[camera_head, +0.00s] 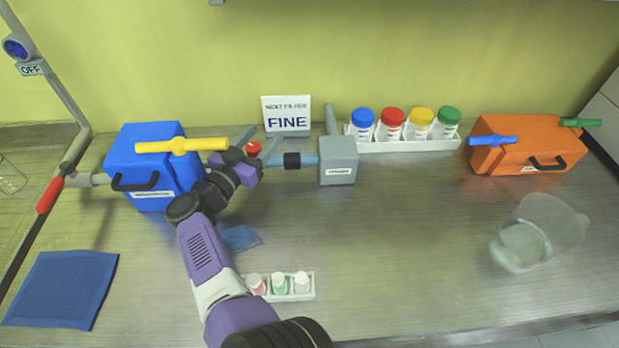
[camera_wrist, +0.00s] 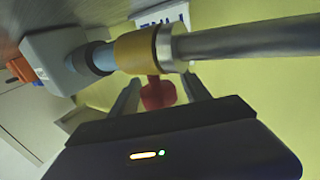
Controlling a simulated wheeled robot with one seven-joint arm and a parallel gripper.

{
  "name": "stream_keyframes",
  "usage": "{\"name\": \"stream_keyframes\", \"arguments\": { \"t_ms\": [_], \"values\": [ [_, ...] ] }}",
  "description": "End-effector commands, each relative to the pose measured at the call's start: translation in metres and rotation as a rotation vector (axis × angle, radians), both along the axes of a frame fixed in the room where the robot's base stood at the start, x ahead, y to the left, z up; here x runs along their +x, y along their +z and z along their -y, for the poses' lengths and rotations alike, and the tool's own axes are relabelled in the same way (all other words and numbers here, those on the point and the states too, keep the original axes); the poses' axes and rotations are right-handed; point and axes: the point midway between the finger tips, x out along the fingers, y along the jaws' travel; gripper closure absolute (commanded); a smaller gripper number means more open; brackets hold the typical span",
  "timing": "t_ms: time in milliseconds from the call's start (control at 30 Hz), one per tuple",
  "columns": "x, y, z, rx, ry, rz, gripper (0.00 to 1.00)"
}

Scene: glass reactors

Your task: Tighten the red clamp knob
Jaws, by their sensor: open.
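The red clamp knob (camera_wrist: 158,95) sits on a short stem below a yellow-brown collar (camera_wrist: 137,53) on a grey pipe (camera_wrist: 240,40). In the head view the knob (camera_head: 253,148) shows just beyond my wrist, partly hidden. My gripper (camera_wrist: 163,88) is open, with one finger on each side of the knob in the wrist view. I see gaps between the fingers and the knob; the depth between them is hard to tell. In the head view my gripper (camera_head: 258,142) is over the pipe line between the blue box (camera_head: 150,190) and the grey box (camera_head: 338,162).
A "FINE" sign (camera_head: 287,115) stands behind the pipe. A rack (camera_head: 400,146) of bottles with coloured caps is behind right, and a small vial rack (camera_head: 290,296) in front. An orange box (camera_head: 525,150) and a clear jug (camera_head: 540,232) are at right. The centre-right bench is clear.

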Motion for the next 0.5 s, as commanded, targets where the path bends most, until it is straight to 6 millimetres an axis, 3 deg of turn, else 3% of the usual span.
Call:
{"name": "stream_keyframes", "arguments": {
  "t_ms": [500],
  "values": [
    [0.0020, 0.0061, -0.0039, -0.004, 0.196, 0.000, 0.45]
  ]
}}
